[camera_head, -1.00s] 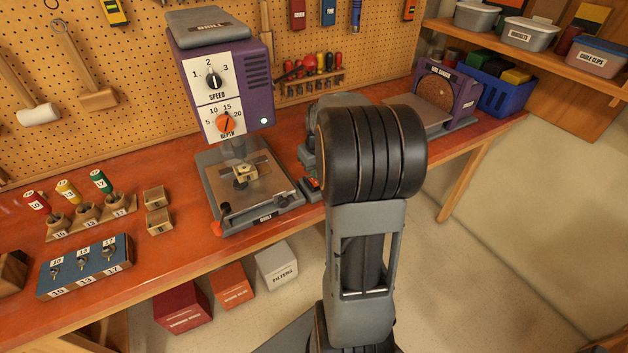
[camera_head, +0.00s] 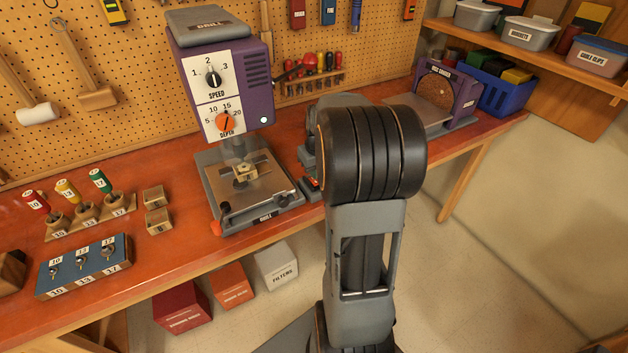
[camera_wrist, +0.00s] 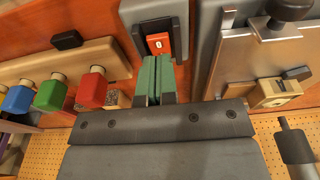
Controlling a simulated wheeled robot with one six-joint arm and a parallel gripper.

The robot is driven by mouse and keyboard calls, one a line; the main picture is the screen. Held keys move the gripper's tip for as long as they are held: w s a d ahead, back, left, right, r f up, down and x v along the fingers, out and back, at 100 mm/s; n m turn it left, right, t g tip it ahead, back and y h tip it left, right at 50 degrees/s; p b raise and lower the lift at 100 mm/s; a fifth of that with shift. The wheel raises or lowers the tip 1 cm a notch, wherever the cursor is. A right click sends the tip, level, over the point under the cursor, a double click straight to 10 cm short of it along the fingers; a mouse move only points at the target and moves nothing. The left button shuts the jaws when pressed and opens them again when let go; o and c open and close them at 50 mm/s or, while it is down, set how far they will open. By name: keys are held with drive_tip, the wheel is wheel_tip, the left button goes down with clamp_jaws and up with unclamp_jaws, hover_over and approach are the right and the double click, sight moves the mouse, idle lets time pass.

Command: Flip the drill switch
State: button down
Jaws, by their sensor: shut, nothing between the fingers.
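The purple drill (camera_head: 258,80) stands on the red bench, with speed and depth dials on its front. Its switch (camera_head: 312,184) is a small dark housing with a red-orange face to the right of the drill base, partly behind my arm. In the wrist view the switch (camera_wrist: 158,43) shows a red-orange face marked 0 in a dark frame. My gripper (camera_wrist: 159,60) has green fingers, which are together and empty. The fingertips are right at the lower edge of the switch face. I cannot tell whether they touch it. In the head view my arm hides the gripper.
The drill's metal table (camera_wrist: 257,70) is right of the fingers in the wrist view, with a small brass-coloured block (camera_wrist: 274,92) on it. A rack of coloured handles (camera_wrist: 92,90) is to the left. A disc sander (camera_head: 462,92) stands farther right on the bench.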

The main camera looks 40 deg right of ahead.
drive_tip(key=shift+f+b, duration=0.9)
drive_tip(key=shift+f, duration=0.35)
idle(0.3)
drive_tip(key=shift+r, duration=0.1)
drive_tip(key=shift+r+p, duration=2.7)
drive_tip(key=shift+r, duration=0.8)
